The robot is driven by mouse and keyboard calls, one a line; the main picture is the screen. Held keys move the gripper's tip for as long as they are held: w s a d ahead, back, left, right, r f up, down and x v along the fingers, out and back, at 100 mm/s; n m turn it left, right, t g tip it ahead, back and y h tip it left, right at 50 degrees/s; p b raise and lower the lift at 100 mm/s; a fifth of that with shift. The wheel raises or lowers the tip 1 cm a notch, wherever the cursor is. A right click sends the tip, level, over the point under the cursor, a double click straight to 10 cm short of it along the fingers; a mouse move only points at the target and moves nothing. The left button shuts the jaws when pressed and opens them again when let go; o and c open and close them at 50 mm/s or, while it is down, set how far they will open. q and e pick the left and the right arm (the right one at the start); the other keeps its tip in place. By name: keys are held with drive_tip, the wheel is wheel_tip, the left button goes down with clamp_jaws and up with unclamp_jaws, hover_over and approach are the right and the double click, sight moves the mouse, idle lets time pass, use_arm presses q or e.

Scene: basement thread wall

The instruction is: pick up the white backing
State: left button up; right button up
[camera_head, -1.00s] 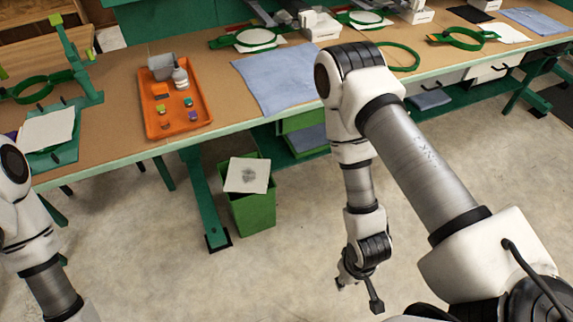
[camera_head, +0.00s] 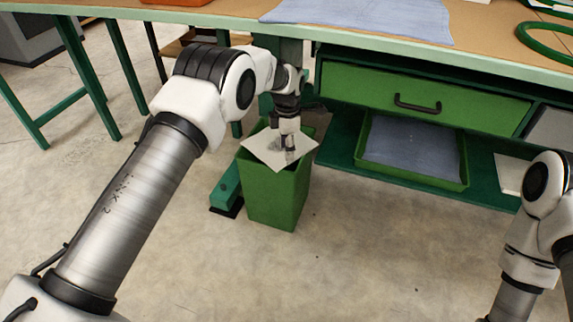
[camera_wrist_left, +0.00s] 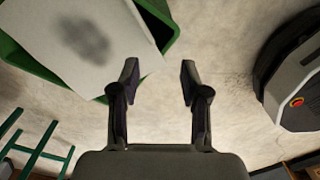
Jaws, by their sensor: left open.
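The white backing (camera_head: 262,148) is a flat off-white square with a grey smudge. It lies across the top of the green bin (camera_head: 274,196); in the left wrist view the backing (camera_wrist_left: 52,40) fills the upper left with the smudge in its middle. My left gripper (camera_head: 289,145) is open over the right part of the backing in the head view. In the left wrist view its two fingers (camera_wrist_left: 157,75) are apart with only floor seen between them; the left fingertip is close to the backing's edge. Whether they touch is unclear. My right gripper is out of view.
The workbench edge (camera_head: 400,62) and a green drawer (camera_head: 415,98) stand behind and right of the bin. A lower green tray (camera_head: 412,180) holds blue cloth (camera_head: 410,148). Floor in front is clear.

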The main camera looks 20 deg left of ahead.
use_arm(q)
drive_tip(key=shift+w+d+r+n, duration=0.15)
drive_tip(key=shift+w+n, duration=0.1)
drive_tip(key=shift+w, duration=0.15)
drive_tip(key=shift+w+d+r+n, duration=0.1)
drive_tip(key=shift+w+n, duration=0.15)
drive_tip(key=shift+w, duration=0.1)
drive_tip(key=f+b, duration=0.1)
drive_tip(key=f, duration=0.1)
drive_tip(key=f+b, duration=0.4)
drive_tip(key=f, duration=0.1)
drive_tip(key=shift+w+a, duration=0.1)
drive_tip(key=shift+w, duration=0.15)
drive_tip(key=shift+r, duration=0.3)
clamp_jaws()
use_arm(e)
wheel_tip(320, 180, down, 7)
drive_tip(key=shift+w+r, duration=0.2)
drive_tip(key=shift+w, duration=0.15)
